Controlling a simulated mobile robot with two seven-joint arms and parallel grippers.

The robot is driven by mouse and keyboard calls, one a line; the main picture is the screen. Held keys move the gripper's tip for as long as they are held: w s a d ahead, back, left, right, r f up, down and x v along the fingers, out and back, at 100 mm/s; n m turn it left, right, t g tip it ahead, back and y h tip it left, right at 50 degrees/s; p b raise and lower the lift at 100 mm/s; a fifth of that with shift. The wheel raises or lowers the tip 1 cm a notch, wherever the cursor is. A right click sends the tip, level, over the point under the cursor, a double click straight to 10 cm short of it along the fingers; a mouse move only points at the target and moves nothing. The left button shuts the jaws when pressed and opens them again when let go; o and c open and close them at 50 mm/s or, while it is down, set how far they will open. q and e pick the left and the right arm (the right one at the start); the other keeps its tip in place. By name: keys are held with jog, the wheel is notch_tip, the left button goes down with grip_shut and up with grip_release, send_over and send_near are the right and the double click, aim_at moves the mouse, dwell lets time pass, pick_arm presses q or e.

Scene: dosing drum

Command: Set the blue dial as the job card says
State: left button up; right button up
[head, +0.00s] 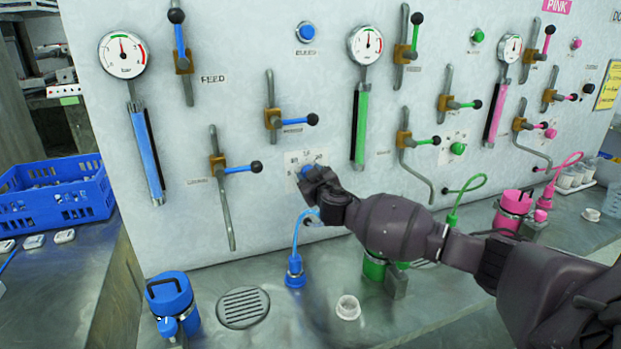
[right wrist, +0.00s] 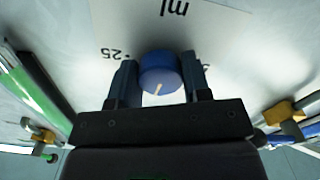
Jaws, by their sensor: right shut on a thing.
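The blue dial (head: 305,171) sits on a white scale plate (head: 291,160) low on the grey-white panel, in the blue section. My right gripper (head: 313,180) reaches it from the right. In the right wrist view, the two fingers of my right gripper (right wrist: 160,78) are closed on either side of the dial (right wrist: 158,68). A pale pointer line on the dial points down and slightly left in that view, where the printed "ml" is upside down. A "25" shows at the dial's left; other marks are partly hidden. A yellow card (head: 607,88) hangs at the far right; its text is unreadable.
Blue lever handles (head: 242,167) and (head: 298,120) stand near the dial. A blue hose fitting (head: 295,272), blue canister (head: 172,300), drain (head: 243,307) and white cup (head: 348,307) are on the bench below. A blue crate (head: 60,195) is left.

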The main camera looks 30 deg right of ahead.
jog(key=m+b, duration=0.1)
jog(key=m, duration=0.2)
jog(key=shift+f, duration=0.1)
jog(key=shift+m, duration=1.7)
jog(key=m+p, duration=0.1)
jog(key=m, duration=0.1)
jog(key=shift+r+m+p, duration=0.2)
jog(key=shift+m+p, duration=0.15)
jog(key=shift+m, duration=0.05)
jog(key=m+p, duration=0.2)
jog(key=m, duration=0.2)
jog(key=shift+a+p, duration=0.1)
jog(key=shift+p, duration=0.25)
jog(key=shift+m+p, duration=0.6)
jog(key=shift+m, duration=0.5)
pick_arm(q)
jog(key=shift+s+a+r+p, duration=0.1)
jog(key=shift+s+r+p, duration=0.15)
jog(key=shift+r, duration=0.7)
jog(key=shift+s+a+r+p, duration=0.15)
jog(key=shift+s+r, duration=0.2)
jog(key=shift+r, duration=0.55)
pick_arm(e)
jog(key=shift+m, duration=0.7)
pick_arm(q)
jog(key=shift+d, duration=0.1)
